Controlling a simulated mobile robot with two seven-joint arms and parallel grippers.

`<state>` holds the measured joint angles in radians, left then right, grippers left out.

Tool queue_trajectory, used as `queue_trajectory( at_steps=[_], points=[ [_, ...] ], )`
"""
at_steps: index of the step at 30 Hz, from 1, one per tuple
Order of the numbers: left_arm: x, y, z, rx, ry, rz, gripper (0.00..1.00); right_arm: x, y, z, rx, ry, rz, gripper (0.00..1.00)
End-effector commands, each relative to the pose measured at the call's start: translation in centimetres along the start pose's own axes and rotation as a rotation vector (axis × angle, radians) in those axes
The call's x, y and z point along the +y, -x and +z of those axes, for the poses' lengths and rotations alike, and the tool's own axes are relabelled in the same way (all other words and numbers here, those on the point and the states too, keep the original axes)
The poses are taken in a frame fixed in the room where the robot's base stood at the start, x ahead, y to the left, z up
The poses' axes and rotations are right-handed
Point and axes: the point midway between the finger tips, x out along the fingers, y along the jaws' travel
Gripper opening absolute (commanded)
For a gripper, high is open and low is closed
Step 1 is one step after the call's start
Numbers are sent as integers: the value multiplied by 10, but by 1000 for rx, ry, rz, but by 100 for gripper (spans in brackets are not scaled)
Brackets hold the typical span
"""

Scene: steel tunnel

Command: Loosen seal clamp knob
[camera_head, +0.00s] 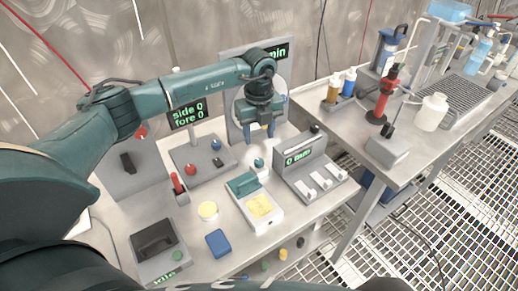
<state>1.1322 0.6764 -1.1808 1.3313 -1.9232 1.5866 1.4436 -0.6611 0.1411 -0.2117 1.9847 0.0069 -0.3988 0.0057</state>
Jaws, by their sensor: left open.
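My left gripper (259,130) points down at the centre of the camera_head view. Its two blue fingertips are apart, with nothing seen between them. A small teal knob (259,162) on a pale base stands on the bench just below the gripper, apart from the fingertips. No label shows on it, so I cannot tell whether it is the seal clamp knob. A grey upright panel (234,112) with a pale round face stands behind the gripper, which partly hides it. My right gripper is not in view.
Around it stand a "side 0 fore 0" display (188,113), a box with a red knob and a blue knob (201,158), a teal-and-yellow tray unit (270,222), and a "0 BARG" unit with white levers (305,165). A second bench (425,160) with bottles is at right.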

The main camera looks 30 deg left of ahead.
Motion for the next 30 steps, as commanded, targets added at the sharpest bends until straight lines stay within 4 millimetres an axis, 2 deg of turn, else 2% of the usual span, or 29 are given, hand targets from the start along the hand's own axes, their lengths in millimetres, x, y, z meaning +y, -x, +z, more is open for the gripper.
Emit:
queue_trajectory(
  at_steps=[4,9,30],
  points=[
    [0,22,1,-2,1,-3,49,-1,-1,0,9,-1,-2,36],
    [0,34,0,-1,1,0,49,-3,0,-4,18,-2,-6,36],
    [0,35,0,0,1,1,49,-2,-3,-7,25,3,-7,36]
  ],
)
